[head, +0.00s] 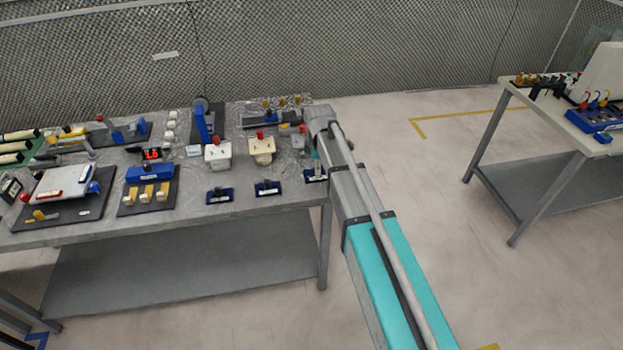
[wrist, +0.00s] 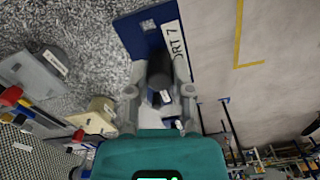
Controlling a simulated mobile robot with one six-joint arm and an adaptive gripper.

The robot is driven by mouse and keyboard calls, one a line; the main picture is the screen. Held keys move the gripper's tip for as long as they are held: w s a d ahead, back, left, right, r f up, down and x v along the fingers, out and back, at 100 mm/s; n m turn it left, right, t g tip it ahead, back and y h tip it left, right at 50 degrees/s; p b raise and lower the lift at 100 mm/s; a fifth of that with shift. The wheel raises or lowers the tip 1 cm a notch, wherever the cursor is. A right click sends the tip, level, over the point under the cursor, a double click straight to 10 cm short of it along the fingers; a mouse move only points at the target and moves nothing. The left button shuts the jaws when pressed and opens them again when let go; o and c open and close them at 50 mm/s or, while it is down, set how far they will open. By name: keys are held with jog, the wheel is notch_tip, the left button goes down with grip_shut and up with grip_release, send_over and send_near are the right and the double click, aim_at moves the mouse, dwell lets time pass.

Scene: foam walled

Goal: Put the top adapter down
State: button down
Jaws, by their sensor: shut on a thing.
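My gripper (wrist: 160,84) is shut on a dark, roughly cylindrical adapter (wrist: 159,68) in the wrist view. The adapter is over a blue holder (wrist: 136,30) with a white label on its edge. I cannot tell whether the adapter touches the holder. In the head view my gripper (head: 316,160) is at the bench's right end, over the rightmost blue holder (head: 312,178); the arm hides part of this spot, and the adapter is not clear there.
Two similar blue holders with dark parts, one in the middle (head: 268,189) and one further left (head: 220,196), stand along the bench's front edge. Behind them are a cream block (head: 262,150) and a white block (head: 217,154) with red tops. Open floor (head: 420,190) lies right.

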jog(key=w+f+b, duration=0.2)
jog(key=w+a+f+b, duration=0.1)
jog(key=w+f+b, duration=0.2)
jog(key=shift+a+f, duration=0.2)
jog(key=shift+f, duration=0.05)
dwell(0.3)
jog(key=shift+w+a+f+b, duration=0.1)
jog(key=shift+w+f+b, duration=0.25)
jog(key=shift+f+b, duration=0.1)
jog(key=shift+w+f+b, duration=0.1)
jog(key=shift+f+b, duration=1.45)
jog(key=shift+f, duration=0.1)
jog(key=c, duration=0.5)
grip_release()
